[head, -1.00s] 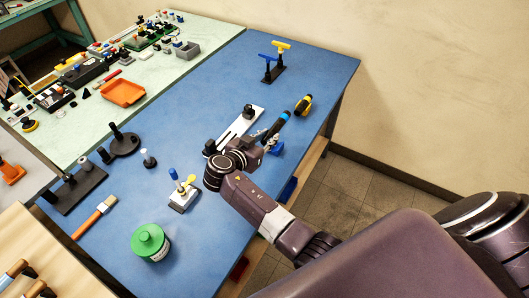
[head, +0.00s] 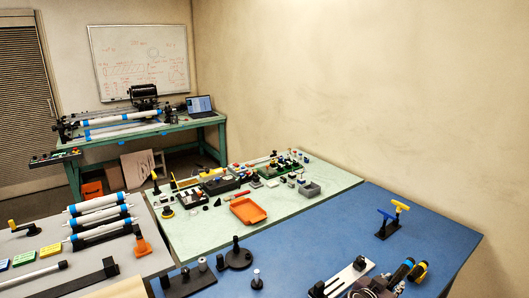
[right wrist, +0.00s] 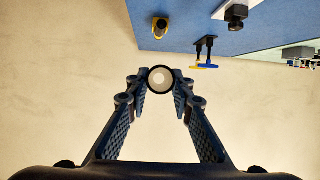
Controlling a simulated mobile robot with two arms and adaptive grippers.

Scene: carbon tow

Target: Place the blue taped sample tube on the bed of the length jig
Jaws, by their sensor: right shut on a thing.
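The blue taped sample tube (head: 403,270) is dark with a blue band and sits in my right gripper (head: 388,284) at the bottom edge of the head view. In the right wrist view the tube (right wrist: 160,79) shows end-on as a dark ring with a pale centre, between the fingertips of my right gripper (right wrist: 161,86). The length jig (head: 345,278) is a pale strip with black blocks on the blue table, just left of the gripper. Part of the jig (right wrist: 236,14) also shows at the top of the wrist view. My left gripper is out of view.
A yellow and black item (head: 419,272) stands close right of the tube. A stand with blue and yellow T-handles (head: 390,220) is farther back. Black fixtures (head: 236,256) are at left on the blue table (head: 330,225). An orange tray (head: 248,210) lies on the pale green table.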

